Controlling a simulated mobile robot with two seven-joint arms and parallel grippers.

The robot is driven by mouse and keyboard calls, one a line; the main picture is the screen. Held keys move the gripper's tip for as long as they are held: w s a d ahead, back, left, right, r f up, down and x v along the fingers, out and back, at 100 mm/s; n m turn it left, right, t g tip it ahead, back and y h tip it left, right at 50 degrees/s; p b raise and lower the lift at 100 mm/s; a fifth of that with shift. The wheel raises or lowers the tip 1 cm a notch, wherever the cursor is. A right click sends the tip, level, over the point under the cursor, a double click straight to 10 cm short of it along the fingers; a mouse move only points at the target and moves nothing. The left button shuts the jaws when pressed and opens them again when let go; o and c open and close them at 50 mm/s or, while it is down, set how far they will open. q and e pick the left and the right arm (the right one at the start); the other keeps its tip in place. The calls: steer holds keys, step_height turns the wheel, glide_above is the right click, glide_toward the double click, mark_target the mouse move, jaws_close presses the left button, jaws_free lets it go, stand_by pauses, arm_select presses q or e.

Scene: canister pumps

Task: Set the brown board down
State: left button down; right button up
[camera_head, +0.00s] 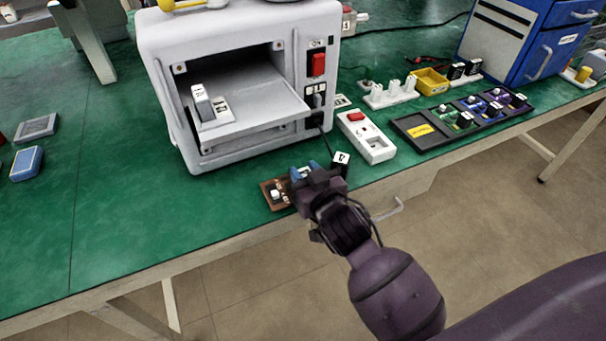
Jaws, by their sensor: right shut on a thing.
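The brown board (268,197) is at the front edge of the green bench, below the white machine. It carries small white and dark parts. My right gripper (305,172) reaches in from the lower right and is shut on the board. The gripper hides the right part of the board. I cannot tell whether the board touches the bench top or is held just above it. My left gripper is not in view.
A black block with a white label (341,159) is close beside my right gripper. The white machine (240,60) with an open bay stands behind. A power strip (367,137) and a black tray (410,128) are to the right. The green bench (120,220) is clear at front left.

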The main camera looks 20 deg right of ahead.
steer(key=shift+f, duration=0.5)
steer(key=shift+r, duration=0.2)
steer(key=shift+f, duration=0.15)
steer(key=o, duration=0.9)
steer(key=shift+o, duration=0.2)
steer(key=shift+s+r, duration=0.1)
steer(key=shift+r, duration=0.1)
steer(key=s+r+p, duration=0.1)
steer(key=s, duration=1)
steer(key=shift+s+d+r+p, duration=0.2)
steer(key=shift+s+r+p, duration=0.15)
steer(key=shift+s, duration=0.05)
